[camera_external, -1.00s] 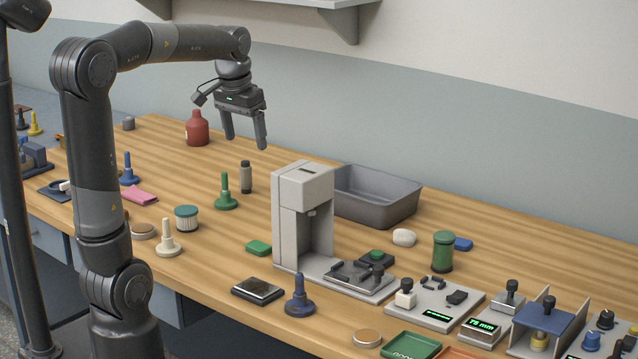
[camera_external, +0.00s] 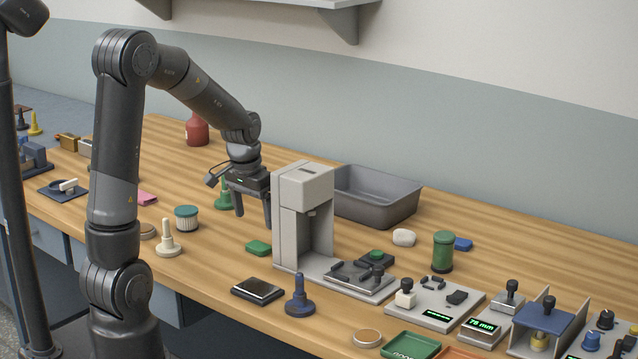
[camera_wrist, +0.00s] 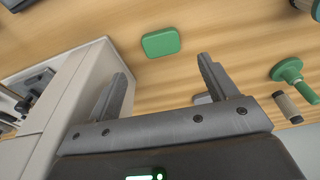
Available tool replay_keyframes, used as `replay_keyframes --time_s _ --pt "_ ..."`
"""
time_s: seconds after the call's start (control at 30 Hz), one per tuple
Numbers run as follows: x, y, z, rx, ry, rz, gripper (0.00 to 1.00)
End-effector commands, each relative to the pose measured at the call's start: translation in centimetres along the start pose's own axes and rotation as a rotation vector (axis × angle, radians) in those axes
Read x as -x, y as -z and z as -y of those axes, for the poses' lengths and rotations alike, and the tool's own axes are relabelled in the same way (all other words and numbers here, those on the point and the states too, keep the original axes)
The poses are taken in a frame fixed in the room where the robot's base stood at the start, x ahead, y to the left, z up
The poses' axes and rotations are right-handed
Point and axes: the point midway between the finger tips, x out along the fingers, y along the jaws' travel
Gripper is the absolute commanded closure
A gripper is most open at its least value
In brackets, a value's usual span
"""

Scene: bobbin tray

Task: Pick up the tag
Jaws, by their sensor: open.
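A small flat green block with rounded corners (camera_external: 258,247), which looks like the tag, lies on the wooden table left of the grey press-like machine. It also shows in the wrist view (camera_wrist: 160,42), beyond the fingertips and between their lines. My gripper (camera_external: 254,215) is open and points down, above and slightly behind the green block, apart from it. In the wrist view my two fingers (camera_wrist: 163,78) are spread with nothing between them. A similar small blue block (camera_external: 463,243) lies at the right, behind a green canister.
The grey machine (camera_external: 287,228) stands close to the right of my gripper. A green stamp-like piece (camera_wrist: 288,72) is partly hidden behind my gripper in the external view. A ribbed jar (camera_external: 187,219) and a cream peg (camera_external: 168,240) stand left. A grey bin (camera_external: 375,205) stands behind.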

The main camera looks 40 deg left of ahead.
Motion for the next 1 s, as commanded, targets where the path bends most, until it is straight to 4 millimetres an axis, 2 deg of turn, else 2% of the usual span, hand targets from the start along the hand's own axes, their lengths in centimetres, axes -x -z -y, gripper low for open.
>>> replay_keyframes --time_s 0.03,0.27,0.6,0.9,1.0 --pt "-0.9 -0.1 0.0 0.0 0.0 0.003 0.22" --pt "-2.6 -0.1 0.1 0.0 0.0 0.002 0.22" --pt "-7.0 -0.2 0.3 0.0 0.0 0.002 0.22" --pt "-7.4 -0.1 0.3 0.0 0.0 0.0 0.22" --pt "-7.4 -0.1 0.3 0.0 0.0 0.0 0.28"
